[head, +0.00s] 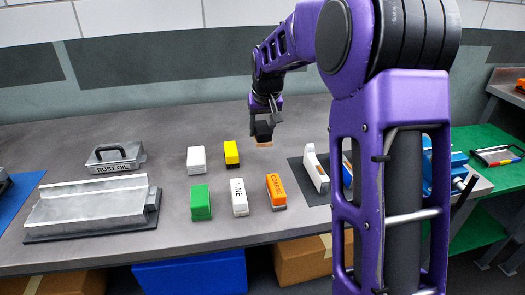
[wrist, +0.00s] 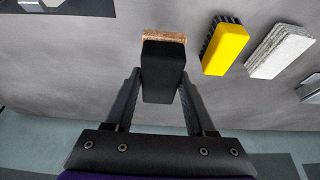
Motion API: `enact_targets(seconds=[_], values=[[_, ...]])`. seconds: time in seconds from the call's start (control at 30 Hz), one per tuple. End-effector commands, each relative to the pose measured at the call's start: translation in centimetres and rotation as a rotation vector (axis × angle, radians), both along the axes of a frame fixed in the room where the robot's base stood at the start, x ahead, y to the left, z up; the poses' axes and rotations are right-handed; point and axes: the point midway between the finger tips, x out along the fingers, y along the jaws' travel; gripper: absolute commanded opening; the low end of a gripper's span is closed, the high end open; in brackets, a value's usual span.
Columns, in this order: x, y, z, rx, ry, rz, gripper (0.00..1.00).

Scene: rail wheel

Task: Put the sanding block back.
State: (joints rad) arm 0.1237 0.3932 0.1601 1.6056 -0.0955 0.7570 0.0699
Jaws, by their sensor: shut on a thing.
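A black block with a rough tan face, which looks like the sanding block (head: 264,131), is held above the grey bench in the head view. In the wrist view the black block (wrist: 163,72) sits between the two fingers, with its tan face pointing away from my palm. My gripper (head: 265,116) is shut on it, and both fingers of my gripper (wrist: 161,85) press its sides. In the head view the tan face is lowermost, over bare bench right of a yellow block (head: 231,153). Whether it touches the bench, I cannot tell.
A white block (head: 196,160), a green block (head: 201,203), a white FINE block (head: 238,197) and an orange COARSE block (head: 276,191) stand nearby. A white bracket (head: 315,168) on a dark mat is to the right. The rust oil tray (head: 115,157) and metal trough (head: 92,207) are left.

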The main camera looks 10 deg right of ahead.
Motion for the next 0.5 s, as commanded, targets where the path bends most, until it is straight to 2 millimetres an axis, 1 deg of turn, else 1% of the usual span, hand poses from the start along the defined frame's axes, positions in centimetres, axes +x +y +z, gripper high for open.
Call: enact_targets(seconds=[0.03, 0.17, 0.33, 0.4, 0.5], values=[[0.0, 0.0, -0.7, 0.0, -0.001, 0.0, 0.03], [0.0, 0.0, -2.0, 0.001, 0.001, 0.0, 0.03], [0.0, 0.0, -4.8, 0.001, 0.002, 0.0, 0.03], [0.0, 0.0, -5.6, 0.001, 0.0, 0.001, 0.03], [0.0, 0.0, -6.1, 0.0, -0.001, 0.001, 0.03]])
